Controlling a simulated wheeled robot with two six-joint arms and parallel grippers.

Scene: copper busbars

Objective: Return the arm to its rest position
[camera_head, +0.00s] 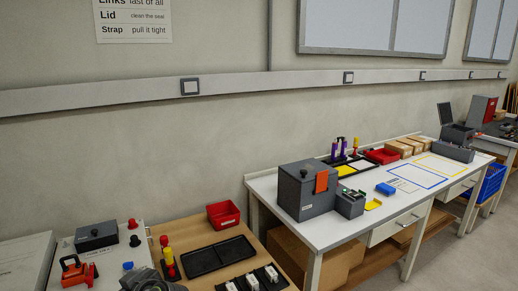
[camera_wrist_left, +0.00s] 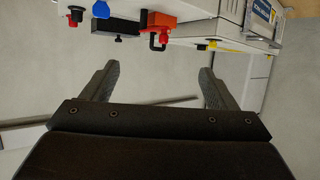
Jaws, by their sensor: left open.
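My left gripper (camera_wrist_left: 158,78) is open in the left wrist view, its two dark fingers wide apart. Nothing is between them. Past the fingertips, the same view shows an orange-red piece (camera_wrist_left: 160,20) and a blue knob (camera_wrist_left: 100,9). Both are clear of the fingers. In the head view a dark rounded shape (camera_head: 147,281) shows at the bottom edge; I cannot tell whether it is part of my arm. My right gripper is in neither view.
In the head view, a wooden-topped bench holds a red bin (camera_head: 223,215) and a black tray (camera_head: 218,256). A grey panel with a dark box (camera_head: 97,235) and an orange-red device (camera_head: 76,270) is at left. A white bench (camera_head: 320,228) with a grey machine (camera_head: 303,190) stands to the right.

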